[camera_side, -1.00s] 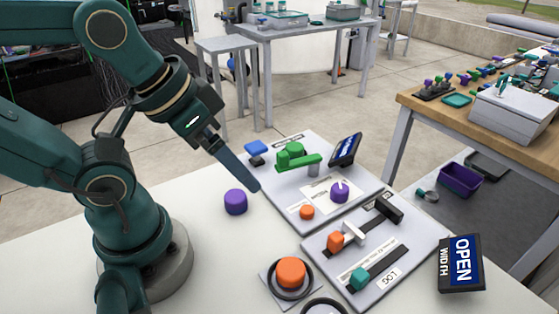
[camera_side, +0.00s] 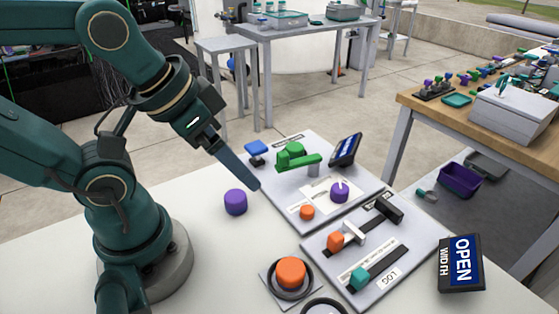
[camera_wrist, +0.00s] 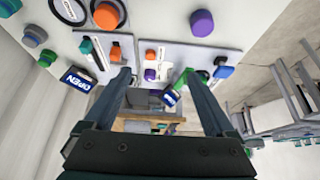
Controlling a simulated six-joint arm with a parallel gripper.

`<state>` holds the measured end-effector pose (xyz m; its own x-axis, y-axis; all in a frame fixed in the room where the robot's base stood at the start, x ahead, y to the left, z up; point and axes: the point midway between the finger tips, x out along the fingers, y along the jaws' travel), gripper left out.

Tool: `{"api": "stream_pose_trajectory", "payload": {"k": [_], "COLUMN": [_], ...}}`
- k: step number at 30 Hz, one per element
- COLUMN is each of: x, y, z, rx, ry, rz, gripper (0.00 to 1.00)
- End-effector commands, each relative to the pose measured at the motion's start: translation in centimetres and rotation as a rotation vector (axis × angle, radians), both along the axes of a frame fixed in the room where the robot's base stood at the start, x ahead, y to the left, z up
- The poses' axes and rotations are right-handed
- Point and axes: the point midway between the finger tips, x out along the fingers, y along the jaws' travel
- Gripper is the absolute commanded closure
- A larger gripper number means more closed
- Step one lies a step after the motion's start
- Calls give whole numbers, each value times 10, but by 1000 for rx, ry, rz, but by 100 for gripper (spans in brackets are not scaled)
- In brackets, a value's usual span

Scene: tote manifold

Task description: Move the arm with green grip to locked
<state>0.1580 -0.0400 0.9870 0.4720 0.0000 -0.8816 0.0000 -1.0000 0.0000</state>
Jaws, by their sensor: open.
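The arm with the green grip (camera_side: 305,162) stands on the far panel (camera_side: 268,199), its green bar reaching right from a round green hub (camera_side: 290,150). In the wrist view the green arm (camera_wrist: 183,78) shows partly, near the right finger, which hides some of it. My gripper (camera_side: 257,188) is in the air at the left edge of that panel, left of the green arm and apart from it. In the wrist view my gripper (camera_wrist: 156,76) has its two fingers wide apart with nothing between them. I cannot read a locked mark.
A purple knob (camera_side: 235,202) stands left of the panel. The panel also bears a blue button (camera_side: 256,147), an orange knob (camera_side: 307,212), a purple knob (camera_side: 340,192) and a tilted display (camera_side: 345,150). A slider panel (camera_side: 318,250), an orange push button (camera_side: 291,272) and an OPEN display (camera_side: 461,262) are nearer.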

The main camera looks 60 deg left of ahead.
Motion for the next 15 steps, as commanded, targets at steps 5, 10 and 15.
{"api": "stream_pose_trajectory", "payload": {"k": [5, 10, 15], "x": [0, 0, -2], "y": [0, 0, 0], "z": [0, 0, 0], "rx": [0, 0, -37], "ry": [0, 0, 9], "rz": [0, 1, 70], "gripper": [10, 26, 43]}}
